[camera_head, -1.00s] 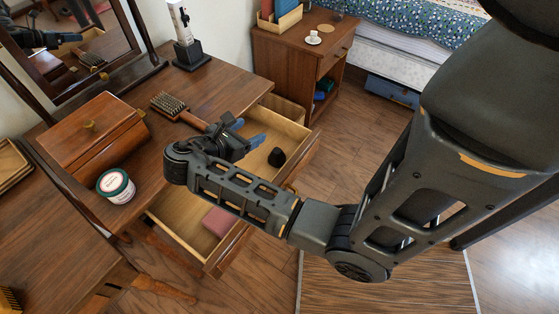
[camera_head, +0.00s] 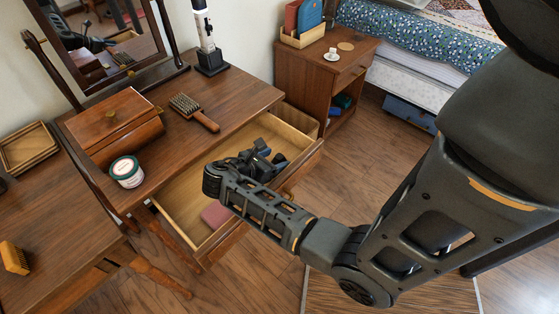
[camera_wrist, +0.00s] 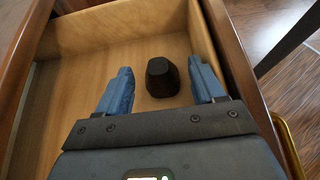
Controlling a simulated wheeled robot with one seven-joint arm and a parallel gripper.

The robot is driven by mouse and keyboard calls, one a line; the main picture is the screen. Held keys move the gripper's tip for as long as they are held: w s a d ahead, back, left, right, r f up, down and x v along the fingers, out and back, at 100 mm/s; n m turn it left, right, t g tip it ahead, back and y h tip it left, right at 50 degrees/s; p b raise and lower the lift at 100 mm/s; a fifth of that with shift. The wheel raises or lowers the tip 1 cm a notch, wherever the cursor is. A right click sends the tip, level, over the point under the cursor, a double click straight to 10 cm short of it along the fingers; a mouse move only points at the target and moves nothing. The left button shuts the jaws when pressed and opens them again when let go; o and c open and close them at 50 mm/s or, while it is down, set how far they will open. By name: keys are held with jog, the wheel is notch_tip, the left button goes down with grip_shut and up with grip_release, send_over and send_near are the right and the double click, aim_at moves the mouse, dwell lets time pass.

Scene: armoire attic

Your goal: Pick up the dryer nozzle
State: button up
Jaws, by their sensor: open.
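The dryer nozzle, a small black piece, lies on the light wooden floor of the open drawer (camera_head: 180,205). In the wrist view the nozzle (camera_wrist: 162,77) sits between and a little beyond the two blue fingertips of my gripper (camera_wrist: 162,84), nearer the right finger. The fingers are apart with nothing held. In the head view my gripper (camera_head: 262,160) is down at the drawer opening, and my arm and gripper hide the nozzle there.
A pink item (camera_head: 215,214) lies in the drawer's near part. The drawer's side wall (camera_wrist: 225,60) is close to the right finger. On the tabletop are a hairbrush (camera_head: 195,112), a wooden box (camera_head: 115,125), a jar (camera_head: 127,171) and a white-and-black device (camera_head: 207,45).

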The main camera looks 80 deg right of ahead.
aim_at(278, 157)
jog(key=x, duration=0.5)
jog(key=shift+d+r, duration=0.1)
jog(key=shift+w, duration=0.1)
jog(key=c, duration=1)
